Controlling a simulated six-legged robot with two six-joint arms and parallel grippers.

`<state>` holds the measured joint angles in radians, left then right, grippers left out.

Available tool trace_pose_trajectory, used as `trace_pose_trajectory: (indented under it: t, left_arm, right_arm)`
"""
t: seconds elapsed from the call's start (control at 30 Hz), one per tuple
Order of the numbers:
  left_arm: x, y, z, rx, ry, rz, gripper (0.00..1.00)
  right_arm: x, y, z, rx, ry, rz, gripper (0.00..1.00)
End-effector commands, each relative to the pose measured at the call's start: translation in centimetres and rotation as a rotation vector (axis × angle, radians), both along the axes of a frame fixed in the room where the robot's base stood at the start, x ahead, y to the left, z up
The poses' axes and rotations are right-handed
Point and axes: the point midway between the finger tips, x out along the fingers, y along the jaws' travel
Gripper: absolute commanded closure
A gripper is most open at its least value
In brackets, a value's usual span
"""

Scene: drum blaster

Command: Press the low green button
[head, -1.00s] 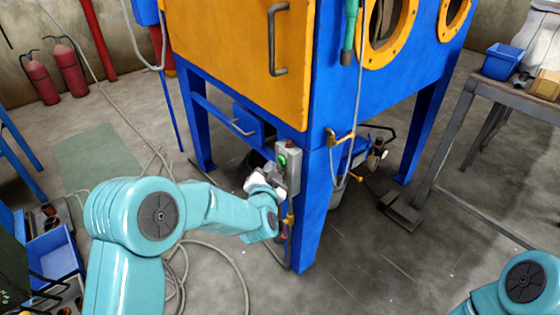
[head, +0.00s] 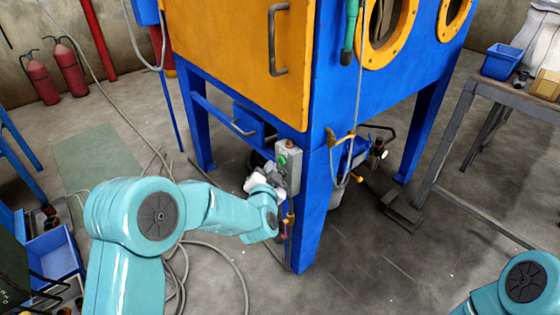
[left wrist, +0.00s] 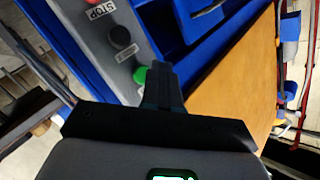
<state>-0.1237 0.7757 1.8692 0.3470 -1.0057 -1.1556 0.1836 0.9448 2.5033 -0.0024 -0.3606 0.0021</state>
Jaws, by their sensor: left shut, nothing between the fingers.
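A grey control box (head: 293,172) is fixed to the front blue leg of the cabinet. The green button (head: 282,159) is on its face; it also shows in the left wrist view (left wrist: 139,75), partly covered by my fingers. My left gripper (head: 274,170) is shut and empty, with its tips at the box just below the green button in the head view. In the left wrist view the fingertips (left wrist: 160,68) are right beside the button; I cannot tell if they touch it. My right gripper is out of view; only part of that arm shows at bottom right.
In the left wrist view a black knob (left wrist: 120,37) and a STOP label (left wrist: 101,10) are on the same box. The cabinet's orange door (head: 235,60) is above. A hose (head: 240,270) lies on the floor. A metal table (head: 500,95) stands at right.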

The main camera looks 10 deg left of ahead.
Motion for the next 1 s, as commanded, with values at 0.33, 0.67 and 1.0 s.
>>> trace_pose_trajectory:
  t: [0.33, 0.67, 1.0]
  left_arm:
    - [0.35, -0.33, -0.03, 0.0, 0.001, -0.001, 1.0]
    - [0.68, -0.54, -0.01, 0.0, 0.0, 0.0, 1.0]
    - [0.84, -0.66, 0.01, 0.0, 0.0, 0.0, 1.0]
  right_arm:
    - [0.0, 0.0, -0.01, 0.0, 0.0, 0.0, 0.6]
    - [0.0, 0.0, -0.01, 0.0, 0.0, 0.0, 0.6]
    - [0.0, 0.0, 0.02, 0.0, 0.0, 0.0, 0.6]
